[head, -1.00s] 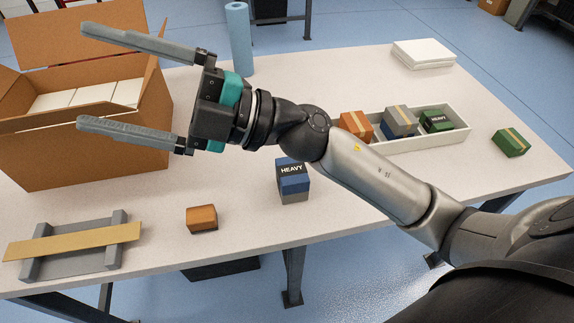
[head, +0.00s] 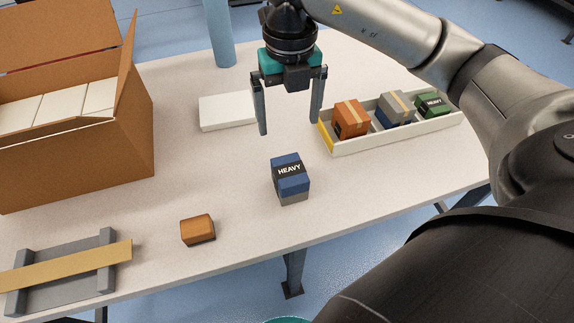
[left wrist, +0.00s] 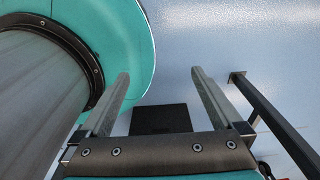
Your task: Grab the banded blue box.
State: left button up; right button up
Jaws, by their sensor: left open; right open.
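A blue box with a black band marked HEAVY (head: 290,176) stands upright on the table in the head view, its lower part grey. My right gripper (head: 290,128) is open and empty, fingers pointing down toward the table, just behind this box and apart from it. A second box, grey on top and blue below with a tan band (head: 395,109), sits in the white tray (head: 400,139), right of the gripper. My left gripper (left wrist: 160,72) shows only in the left wrist view, open and empty, with the floor beyond it.
The tray also holds an orange box (head: 351,117) and a green box (head: 433,104). A small orange-brown block (head: 198,230) lies front left, near a grey rack with a tan bar (head: 70,268). A large carton (head: 100,160) stands left. A white slab (head: 227,111) lies behind.

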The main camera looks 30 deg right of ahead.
jog(key=b, duration=0.2)
send_over(290, 169)
jog(key=f, duration=0.9)
jog(key=shift+w+d+f, duration=0.1)
jog(key=shift+w+d, duration=0.05)
jog(key=shift+w, duration=0.15)
jog(key=shift+s+f, duration=0.1)
jog(key=shift+f, duration=0.55)
jog(key=f, duration=0.2)
jog(key=f+b, duration=0.1)
jog(key=shift+s+a+f, duration=0.25)
jog(key=shift+s+f, duration=0.05)
jog(key=shift+f, duration=0.4)
jog(key=c, duration=1)
pick_arm(q)
jog(key=shift+t, duration=0.3)
jog(key=f, duration=0.1)
jog(key=w+a+f, duration=0.1)
jog(key=w+f, duration=0.1)
jog(key=shift+a, duration=0.4)
pick_arm(e)
jog(key=shift+w, duration=0.1)
grip_shut()
jog(key=shift+r, duration=0.1)
